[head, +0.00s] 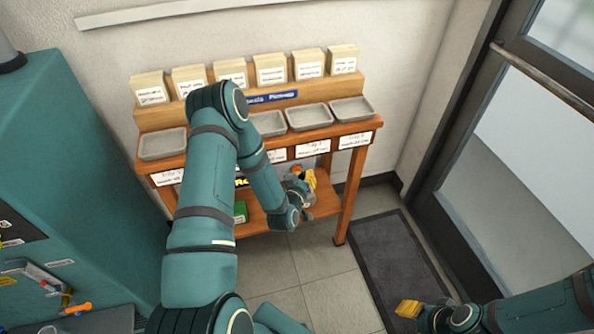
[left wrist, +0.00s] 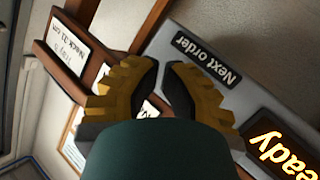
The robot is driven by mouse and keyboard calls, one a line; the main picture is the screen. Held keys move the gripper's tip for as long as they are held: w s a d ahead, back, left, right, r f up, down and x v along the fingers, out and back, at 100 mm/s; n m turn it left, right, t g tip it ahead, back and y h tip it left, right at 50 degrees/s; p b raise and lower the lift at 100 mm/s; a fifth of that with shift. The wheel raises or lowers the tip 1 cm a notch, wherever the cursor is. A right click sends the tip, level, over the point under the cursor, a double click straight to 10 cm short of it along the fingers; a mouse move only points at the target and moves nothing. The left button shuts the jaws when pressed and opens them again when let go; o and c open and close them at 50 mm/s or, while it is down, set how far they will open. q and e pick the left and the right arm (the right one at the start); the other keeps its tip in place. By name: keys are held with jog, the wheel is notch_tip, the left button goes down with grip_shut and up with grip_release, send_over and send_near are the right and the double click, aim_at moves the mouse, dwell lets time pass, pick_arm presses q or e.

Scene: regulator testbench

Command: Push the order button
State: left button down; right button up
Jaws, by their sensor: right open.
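The order panel is a grey box (left wrist: 240,85) with a black "Next order" label (left wrist: 206,59) and a lit display (left wrist: 283,150) reading "eady", partly cut off. In the head view the display (head: 242,183) shows under the table top, mostly behind my left arm. My left gripper (head: 303,182) is at the table's front, right of the display. In the left wrist view its yellow-backed fingers (left wrist: 161,78) are close together in front of the panel, beside the label. I see no button clearly; the fingers may hide it. I cannot tell whether they touch the panel. My right gripper (head: 408,308) is open, low at right.
The wooden table (head: 345,190) carries grey trays (head: 309,117) and several card stacks (head: 271,70) behind them. A green box (head: 240,212) is on the lower shelf. A teal machine (head: 70,150) stands at left. A dark mat (head: 385,265) lies by the door at right.

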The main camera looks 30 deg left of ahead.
pick_arm(q)
jog(key=shift+w+a, duration=0.35)
jog(key=shift+a, duration=0.05)
dwell(0.5)
jog(key=shift+s+d, duration=0.1)
jog(key=shift+d, duration=0.05)
jog(key=shift+s+d, duration=0.5)
jog(key=shift+d, duration=0.05)
jog(key=shift+s+d, duration=0.1)
dwell(0.3)
jog(key=shift+s+d, duration=1.55)
jog(key=shift+d, duration=0.25)
